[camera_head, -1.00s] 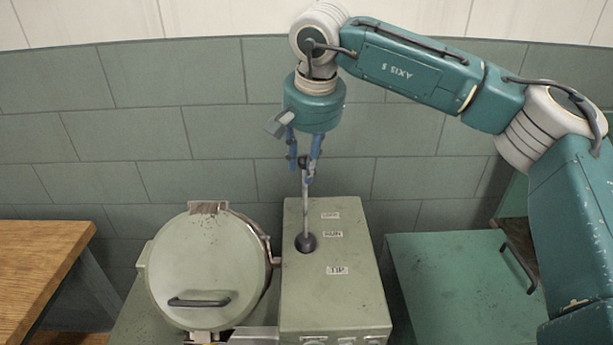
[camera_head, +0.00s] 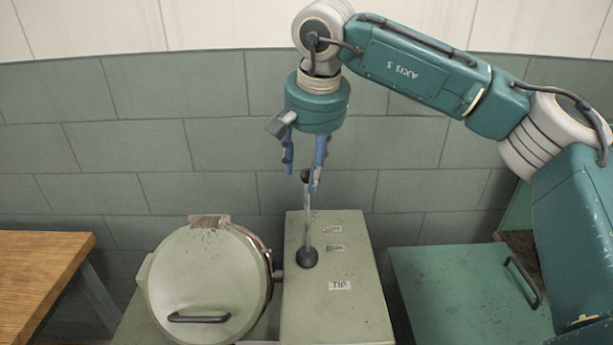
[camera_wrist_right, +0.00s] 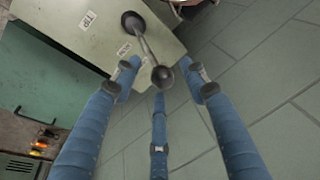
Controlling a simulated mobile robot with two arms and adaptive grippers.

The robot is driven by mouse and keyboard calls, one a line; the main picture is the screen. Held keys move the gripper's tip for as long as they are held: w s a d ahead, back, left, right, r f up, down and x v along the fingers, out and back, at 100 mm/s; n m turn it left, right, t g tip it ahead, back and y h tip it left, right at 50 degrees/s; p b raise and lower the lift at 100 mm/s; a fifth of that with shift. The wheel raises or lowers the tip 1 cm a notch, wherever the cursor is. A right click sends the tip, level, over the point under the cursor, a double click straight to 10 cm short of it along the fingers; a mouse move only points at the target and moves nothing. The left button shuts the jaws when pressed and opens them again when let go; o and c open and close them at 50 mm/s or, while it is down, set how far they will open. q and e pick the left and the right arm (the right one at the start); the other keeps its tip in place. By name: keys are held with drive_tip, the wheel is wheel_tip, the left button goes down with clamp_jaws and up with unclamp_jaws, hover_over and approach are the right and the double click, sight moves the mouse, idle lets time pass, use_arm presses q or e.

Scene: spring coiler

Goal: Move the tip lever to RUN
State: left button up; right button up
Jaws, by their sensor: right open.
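The tip lever (camera_head: 307,222) is a thin metal rod with a dark ball knob and a round black base. It stands nearly upright on the top of a grey-green box (camera_head: 345,303). Its base is beside the RUN label (camera_head: 335,248), with the TIP label (camera_head: 340,285) nearer the front. My right gripper (camera_head: 301,180) is above the box, pointing down, open around the knob. In the right wrist view the knob (camera_wrist_right: 162,77) lies between the spread blue fingers, which appear clear of it. My left gripper is out of view.
A round lidded drum (camera_head: 207,275) with a black handle stands directly left of the box. A green cabinet (camera_head: 455,290) is to the right, a wooden table (camera_head: 40,270) at far left. A tiled wall (camera_head: 180,130) is behind. A third label (camera_head: 333,229) is too blurred to read.

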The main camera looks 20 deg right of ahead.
drive_tip(key=v, duration=0.9)
drive_tip(key=shift+w, duration=0.1)
